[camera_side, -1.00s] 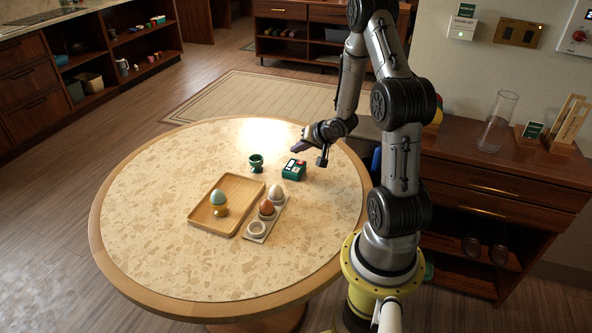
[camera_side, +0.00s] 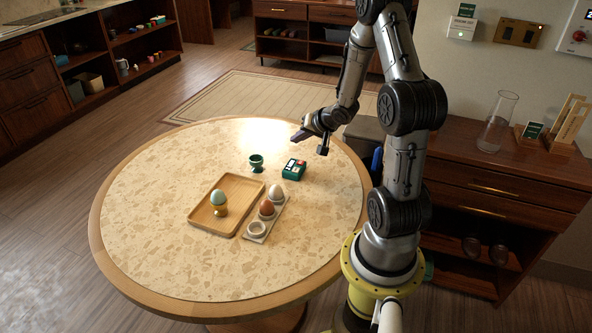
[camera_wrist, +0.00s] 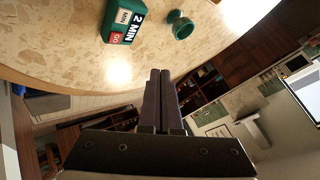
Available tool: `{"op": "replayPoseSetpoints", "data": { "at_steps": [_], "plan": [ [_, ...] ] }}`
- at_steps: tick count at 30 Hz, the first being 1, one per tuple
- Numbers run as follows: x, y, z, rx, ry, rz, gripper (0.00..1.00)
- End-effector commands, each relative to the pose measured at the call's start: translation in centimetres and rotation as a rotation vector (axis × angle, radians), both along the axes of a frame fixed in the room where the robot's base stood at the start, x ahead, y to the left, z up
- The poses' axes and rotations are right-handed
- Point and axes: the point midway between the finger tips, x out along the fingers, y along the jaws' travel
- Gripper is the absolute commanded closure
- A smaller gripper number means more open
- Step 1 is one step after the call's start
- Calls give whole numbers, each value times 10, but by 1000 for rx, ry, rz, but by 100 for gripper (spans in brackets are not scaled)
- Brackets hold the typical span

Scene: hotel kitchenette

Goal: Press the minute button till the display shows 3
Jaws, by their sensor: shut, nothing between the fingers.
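The green timer (camera_side: 293,171) stands on the round table, right of the green egg cup.
The green egg cup (camera_side: 256,164) stands left of the timer. The table's left side is clear.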

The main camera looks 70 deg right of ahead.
Motion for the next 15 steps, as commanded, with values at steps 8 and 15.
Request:
{"op": "replayPoseSetpoints", "data": {
  "at_steps": [8, 15],
  "plan": [
    [0, 1, -25, 5, 2, -2, 100],
    [0, 1, -57, 4, 2, 0, 100]
  ]
}}
